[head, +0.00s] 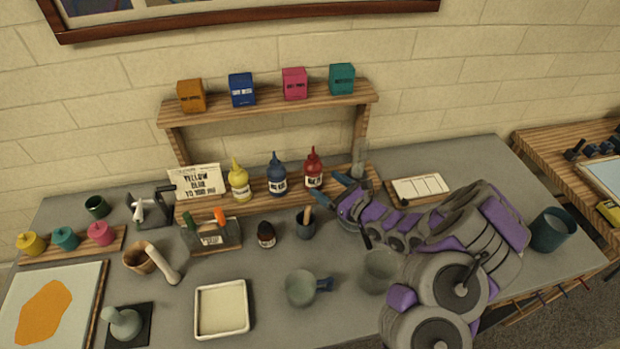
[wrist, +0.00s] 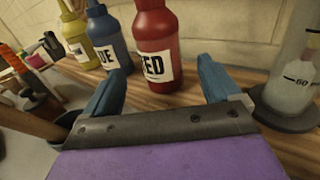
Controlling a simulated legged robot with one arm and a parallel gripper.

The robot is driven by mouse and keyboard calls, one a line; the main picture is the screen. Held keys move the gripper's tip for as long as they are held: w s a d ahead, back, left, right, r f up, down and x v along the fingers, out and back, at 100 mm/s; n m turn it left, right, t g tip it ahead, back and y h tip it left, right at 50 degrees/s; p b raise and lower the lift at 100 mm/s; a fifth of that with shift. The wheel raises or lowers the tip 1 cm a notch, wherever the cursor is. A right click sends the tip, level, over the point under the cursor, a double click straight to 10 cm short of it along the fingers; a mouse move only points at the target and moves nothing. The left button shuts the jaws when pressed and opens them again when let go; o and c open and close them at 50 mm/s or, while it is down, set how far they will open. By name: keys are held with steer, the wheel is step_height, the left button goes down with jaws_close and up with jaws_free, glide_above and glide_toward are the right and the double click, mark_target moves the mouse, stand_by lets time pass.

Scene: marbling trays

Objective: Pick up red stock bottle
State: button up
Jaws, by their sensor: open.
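The red stock bottle (head: 313,170) stands upright on the low wooden shelf, at the right end of a row with a blue bottle (head: 277,176) and a yellow bottle (head: 239,181). In the wrist view the red bottle (wrist: 157,45) shows its white label, with its top cut off by the frame. My gripper (head: 344,186) is open, just in front and to the right of the red bottle. In the wrist view its two blue fingers (wrist: 160,88) are spread, with the bottle beyond them, nearer the left finger. No contact with the bottle shows.
A clear graduated cylinder (head: 359,159) stands right of the red bottle, close to the right finger in the wrist view (wrist: 297,80). A dark cup with a wooden-handled tool (head: 305,224) is left of my gripper. The upper shelf (head: 270,105) holds several coloured boxes.

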mark_target(321, 176)
steer(key=x, duration=0.2)
steer(key=shift+w+a, duration=0.2)
steer(key=shift+w, duration=0.15)
steer(key=shift+w+d+r+b, duration=0.1)
steer(key=shift+w+d+b, duration=0.05)
steer(key=shift+w+b, duration=0.2)
steer(key=shift+w, duration=0.1)
steer(key=x, duration=0.2)
steer(key=b+x, duration=0.1)
steer(key=x, duration=0.1)
steer(key=s+a+x, duration=0.1)
steer(key=x, duration=0.1)
steer(key=shift+r+b, duration=0.25)
steer(key=shift+b, duration=0.05)
steer(key=shift+d+r, duration=0.1)
steer(key=shift+d, duration=0.4)
steer(key=shift+c, duration=0.2)
steer(key=shift+d, duration=0.15)
steer(key=shift+c, duration=0.7)
steer(key=c, duration=0.3)
steer(key=shift+a, duration=0.3)
steer(key=shift+c, duration=1.2)
steer(key=shift+s+a, duration=0.1)
steer(key=shift+a, duration=0.05)
